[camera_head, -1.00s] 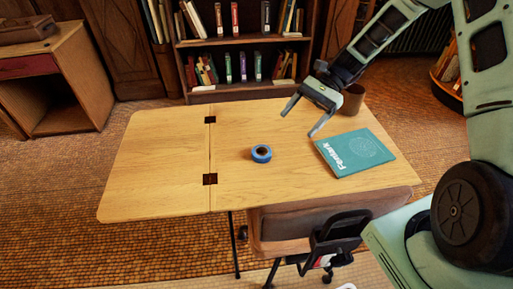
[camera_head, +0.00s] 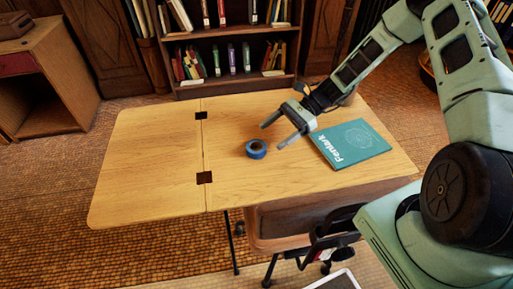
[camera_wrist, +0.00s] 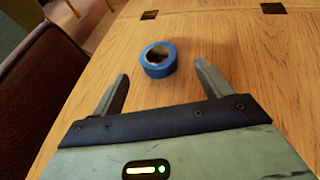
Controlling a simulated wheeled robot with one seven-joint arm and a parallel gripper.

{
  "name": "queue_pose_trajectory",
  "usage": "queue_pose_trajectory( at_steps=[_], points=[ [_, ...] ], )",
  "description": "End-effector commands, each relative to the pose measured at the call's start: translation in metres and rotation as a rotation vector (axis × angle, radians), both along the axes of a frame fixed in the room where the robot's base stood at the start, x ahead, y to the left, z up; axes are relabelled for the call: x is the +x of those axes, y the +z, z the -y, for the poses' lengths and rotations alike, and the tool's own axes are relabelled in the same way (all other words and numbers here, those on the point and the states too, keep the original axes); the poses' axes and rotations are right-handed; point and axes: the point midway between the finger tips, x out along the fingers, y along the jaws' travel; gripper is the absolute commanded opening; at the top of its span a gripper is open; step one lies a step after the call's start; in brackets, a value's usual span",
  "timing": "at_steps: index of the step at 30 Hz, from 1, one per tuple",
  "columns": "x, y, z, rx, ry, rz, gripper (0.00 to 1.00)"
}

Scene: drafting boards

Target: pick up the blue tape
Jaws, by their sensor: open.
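The blue tape (camera_head: 256,149) is a roll lying flat on the wooden table (camera_head: 150,160), right of the hinge seam. In the wrist view the blue tape (camera_wrist: 159,60) lies ahead of my gripper, roughly centred between the fingers and a little beyond their tips. My gripper (camera_head: 271,136) is open and empty, just right of the tape in the head view. It also shows in the wrist view (camera_wrist: 161,72), with its fingers wide apart and not touching the tape.
A teal book (camera_head: 350,143) lies on the table right of my gripper. A chair (camera_head: 300,220) stands at the table's front edge. A bookshelf (camera_head: 230,85) stands behind the table. The table's left half is clear.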

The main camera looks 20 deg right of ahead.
Motion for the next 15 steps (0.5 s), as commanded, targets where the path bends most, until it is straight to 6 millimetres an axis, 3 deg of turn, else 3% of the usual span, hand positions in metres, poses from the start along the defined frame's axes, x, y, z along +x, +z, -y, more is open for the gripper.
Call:
queue_pose_trajectory(
  at_steps=[5, 15],
  points=[
    [-0.002, -0.004, -0.011, 0.001, 0.001, 0.000, 0.77],
    [-0.010, -0.020, -0.050, 0.000, 0.001, -0.001, 0.77]
  ],
)
